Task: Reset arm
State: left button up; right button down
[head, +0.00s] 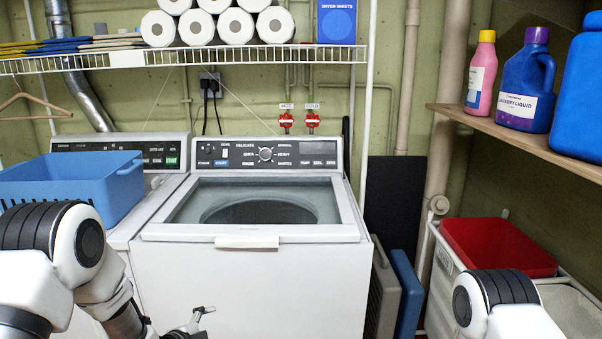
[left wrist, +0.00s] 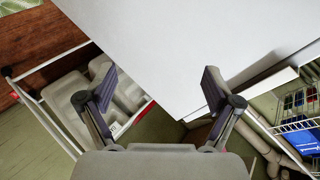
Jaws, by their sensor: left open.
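My left gripper (head: 190,322) shows only partly at the bottom edge of the head view, low in front of the white washer (head: 250,290). In the left wrist view its two fingers (left wrist: 158,90) are spread wide apart with nothing between them. A large plain white surface (left wrist: 190,40) lies beyond the fingers. My left arm comes in from the lower left of the head view. Part of my right arm shows at the lower right, but its gripper is out of the picture.
A blue basket (head: 100,185) sits on the left machine. A laundry cart with a red bin (head: 495,247) stands at right. A wooden shelf (head: 520,140) holds a pink bottle (head: 480,75) and a purple-capped jug (head: 525,85). A wire shelf (head: 215,56) holds paper rolls above.

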pick_arm(q)
jog(key=s+f+n+g+y+p, duration=0.1)
jog(key=s+f+n+g, duration=0.3)
jog(key=s+f, duration=0.8)
jog(key=s+a+f+n+g+y, duration=0.1)
jog(key=s+n, duration=0.5)
jog(key=s, duration=0.7)
jog(key=s+a+f+n+g+y, duration=0.2)
jog(key=s+n+g, duration=0.4)
jog(key=s, duration=0.8)
jog(key=shift+s+a+f+n+p, duration=0.2)
jog(key=shift+s+a+n+p, duration=0.15)
jog(key=shift+a+n, duration=0.35)
jog(key=shift+a, duration=0.1)
